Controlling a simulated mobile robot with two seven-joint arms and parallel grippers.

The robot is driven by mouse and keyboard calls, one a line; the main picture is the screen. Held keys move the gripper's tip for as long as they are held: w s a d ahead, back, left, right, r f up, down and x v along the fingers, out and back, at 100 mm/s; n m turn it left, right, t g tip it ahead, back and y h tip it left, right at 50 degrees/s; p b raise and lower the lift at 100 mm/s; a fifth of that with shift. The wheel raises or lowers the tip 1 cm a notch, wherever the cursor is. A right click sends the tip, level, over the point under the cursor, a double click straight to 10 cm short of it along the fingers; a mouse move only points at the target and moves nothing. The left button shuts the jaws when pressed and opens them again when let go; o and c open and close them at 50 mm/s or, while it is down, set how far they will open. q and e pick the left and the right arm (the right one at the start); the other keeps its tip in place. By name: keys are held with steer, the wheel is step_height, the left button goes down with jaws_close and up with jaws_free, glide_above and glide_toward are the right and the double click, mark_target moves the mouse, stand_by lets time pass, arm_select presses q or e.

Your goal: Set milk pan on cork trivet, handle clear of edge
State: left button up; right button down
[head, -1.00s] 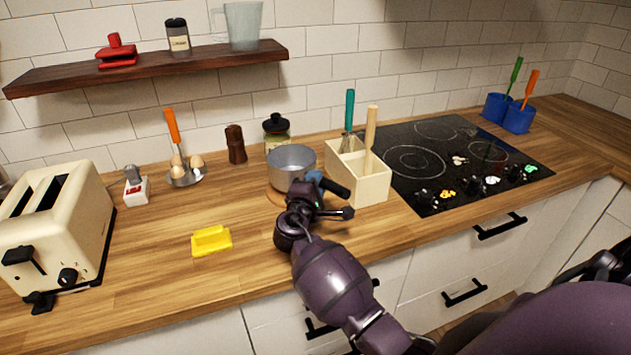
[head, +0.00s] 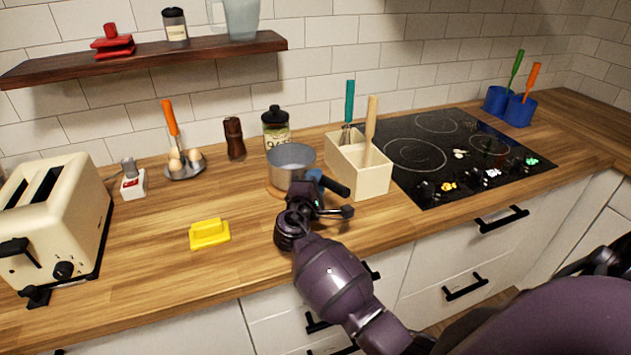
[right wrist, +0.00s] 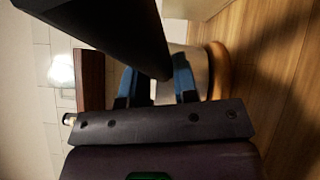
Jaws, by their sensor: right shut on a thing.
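The grey metal milk pan (head: 291,158) is upright in the middle of the counter, and it partly shows in the right wrist view (right wrist: 197,62). Its black handle (head: 336,187) points toward the front right; it also shows large and dark in the right wrist view (right wrist: 105,35). My right gripper (head: 316,183), with blue fingers (right wrist: 158,88), is shut on the handle. The round cork trivet (right wrist: 218,70) lies right at the pan's base, mostly hidden by it. I cannot tell whether a thin gap remains between them. My left gripper is not in view.
A wooden utensil box (head: 362,178) stands close to the right of the pan. A jar (head: 276,133) and pepper mill (head: 234,139) stand behind. The black cooktop (head: 440,150) is farther right.

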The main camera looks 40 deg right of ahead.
steer(key=shift+f+b, duration=0.3)
steer(key=shift+b, duration=0.05)
steer(key=c, duration=0.9)
jaws_free()
steer(key=shift+o, duration=0.5)
steer(key=shift+f, duration=0.2)
steer(key=shift+s+a, duration=0.2)
steer(key=shift+a, duration=0.05)
steer(key=v, duration=0.9)
steer(key=shift+r+b, duration=0.15)
steer(key=shift+b, duration=0.25)
steer(key=shift+s+a, duration=0.35)
steer(key=shift+a, duration=0.2)
steer(key=shift+s+a, duration=0.1)
